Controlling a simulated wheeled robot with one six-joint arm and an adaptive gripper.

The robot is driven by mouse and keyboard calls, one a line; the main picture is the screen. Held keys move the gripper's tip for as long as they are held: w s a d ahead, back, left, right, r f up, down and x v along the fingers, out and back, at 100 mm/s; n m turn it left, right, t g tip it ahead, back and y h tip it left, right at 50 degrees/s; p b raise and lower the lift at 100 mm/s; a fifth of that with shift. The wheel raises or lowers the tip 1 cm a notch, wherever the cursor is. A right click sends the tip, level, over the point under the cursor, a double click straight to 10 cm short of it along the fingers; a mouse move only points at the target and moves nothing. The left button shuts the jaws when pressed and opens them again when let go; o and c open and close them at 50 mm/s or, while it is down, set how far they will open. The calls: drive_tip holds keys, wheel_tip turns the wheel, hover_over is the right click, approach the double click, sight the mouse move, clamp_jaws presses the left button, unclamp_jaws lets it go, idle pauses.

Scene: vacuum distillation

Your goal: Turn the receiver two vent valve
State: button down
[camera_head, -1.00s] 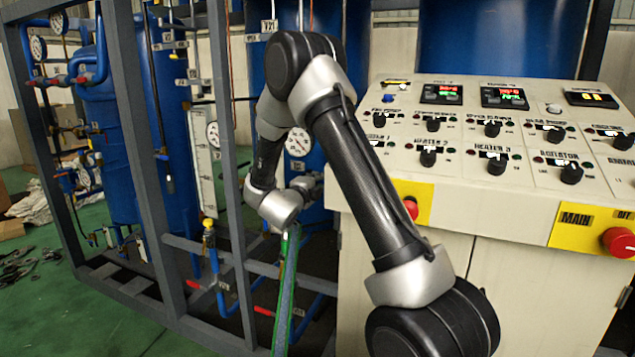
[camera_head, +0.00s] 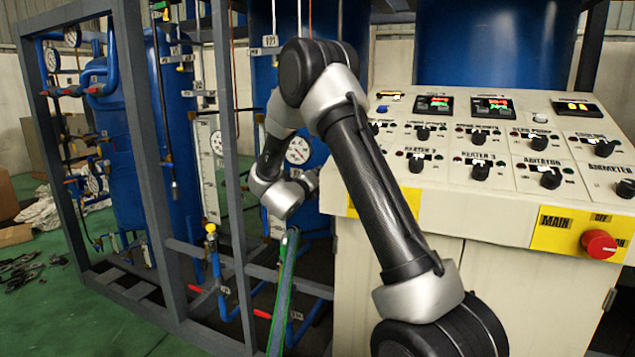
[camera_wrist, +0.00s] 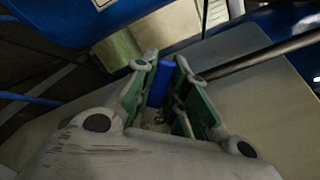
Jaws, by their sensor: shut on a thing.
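In the wrist view my gripper (camera_wrist: 165,66) has its two green-padded fingers close together, with a small blue piece (camera_wrist: 159,86) between them. The dim picture does not show clearly which part this is. I cannot pick out the receiver two vent valve by label. Near my wrist are a blue vessel (camera_head: 313,150) with a round gauge (camera_head: 299,149) and a yellow-topped valve (camera_head: 210,231) to the left.
The grey rack posts (camera_head: 232,190) stand left of my arm. Red-handled valves (camera_head: 262,314) sit low in the rack. The control cabinet (camera_head: 480,220), with knobs and a red main button (camera_head: 599,243), stands close on the right.

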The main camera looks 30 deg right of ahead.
drive_tip(key=m, duration=0.1)
drive_tip(key=s+d+r+m, duration=0.1)
drive_tip(key=m, duration=0.1)
drive_tip(key=s+m, duration=0.1)
drive_tip(key=m, duration=0.1)
drive_tip(key=shift+d+r, duration=0.2)
drive_tip(key=shift+r, duration=0.05)
drive_tip(key=shift+s+d+r+m, duration=0.1)
drive_tip(key=shift+s+d+m, duration=0.2)
drive_tip(key=shift+m, duration=0.65)
drive_tip(key=shift+s+d+r+m, duration=0.1)
drive_tip(key=shift+s+d+m, duration=0.15)
drive_tip(key=shift+m, duration=0.7)
drive_tip(key=shift+s, duration=0.1)
drive_tip(key=c, duration=1.4)
unclamp_jaws()
drive_tip(key=shift+a, duration=0.15)
drive_tip(key=v, duration=1.1)
drive_tip(key=shift+s+a, duration=0.25)
drive_tip(key=shift+s, duration=0.05)
